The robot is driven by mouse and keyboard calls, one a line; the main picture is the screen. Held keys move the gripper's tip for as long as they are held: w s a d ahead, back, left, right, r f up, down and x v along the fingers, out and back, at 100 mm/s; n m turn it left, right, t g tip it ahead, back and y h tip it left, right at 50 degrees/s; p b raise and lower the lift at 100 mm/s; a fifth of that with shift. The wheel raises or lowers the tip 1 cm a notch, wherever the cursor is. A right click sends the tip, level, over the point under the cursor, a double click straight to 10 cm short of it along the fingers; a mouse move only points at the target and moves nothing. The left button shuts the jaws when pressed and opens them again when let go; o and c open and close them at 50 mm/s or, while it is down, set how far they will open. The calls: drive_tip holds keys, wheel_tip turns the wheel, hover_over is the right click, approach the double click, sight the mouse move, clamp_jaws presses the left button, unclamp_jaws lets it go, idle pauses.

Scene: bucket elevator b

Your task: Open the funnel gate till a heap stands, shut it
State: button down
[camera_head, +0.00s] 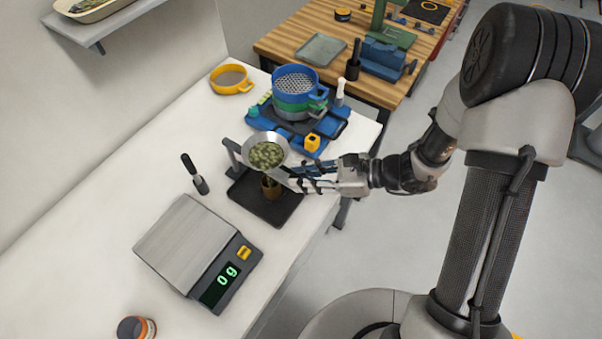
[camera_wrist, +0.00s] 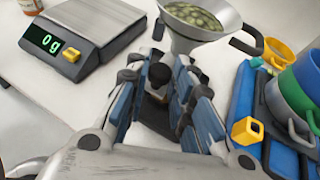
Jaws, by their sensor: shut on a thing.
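The metal funnel (camera_head: 281,142) stands on a bracket over a dark tray (camera_head: 237,190). Green pieces (camera_head: 266,155) lie in the funnel, which also shows at the top of the wrist view (camera_wrist: 196,37). A brass-coloured cup or cylinder (camera_head: 271,187) stands below it on the tray. My gripper (camera_head: 300,178) reaches in from the right, just under the funnel. In the wrist view its blue-padded fingers (camera_wrist: 168,88) are around a small black knob (camera_wrist: 160,75). They are shut on it. The gate itself and any heap under the funnel are hidden.
A scale (camera_head: 187,240) reading 0 g stands at the front left. A black-handled brush (camera_head: 195,175) lies left of the tray. A blue shaker base with stacked sieves (camera_head: 296,85) and a yellow knob (camera_head: 312,142) stands close behind. A yellow sieve (camera_head: 246,86) is at the back.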

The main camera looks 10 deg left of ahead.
drive_tip(key=c, duration=1.4)
unclamp_jaws()
drive_tip(key=shift+d, duration=0.1)
drive_tip(key=v, duration=1.2)
drive_tip(key=s+d+r+n+t+h, duration=0.1)
drive_tip(key=s+d+r+n+h, duration=0.2)
drive_tip(key=n, duration=0.3)
drive_tip(key=s+d+r+n+t+h+b, duration=0.1)
drive_tip(key=s+d+r+n+t+h, duration=0.1)
drive_tip(key=s+r+n+h, duration=0.3)
drive_tip(key=s+d+r+n+t+h+b, duration=0.1)
drive_tip(key=s+d+r+n+h, duration=0.3)
drive_tip(key=s+n+h, duration=0.1)
drive_tip(key=shift+s+d+r+n+t, duration=0.15)
drive_tip(key=shift+s+d+r+n, duration=0.05)
drive_tip(key=shift+s+n, duration=0.25)
drive_tip(key=shift+s+d+r+n+t, duration=0.2)
drive_tip(key=shift+s+n, duration=0.1)
drive_tip(key=shift+n, duration=0.25)
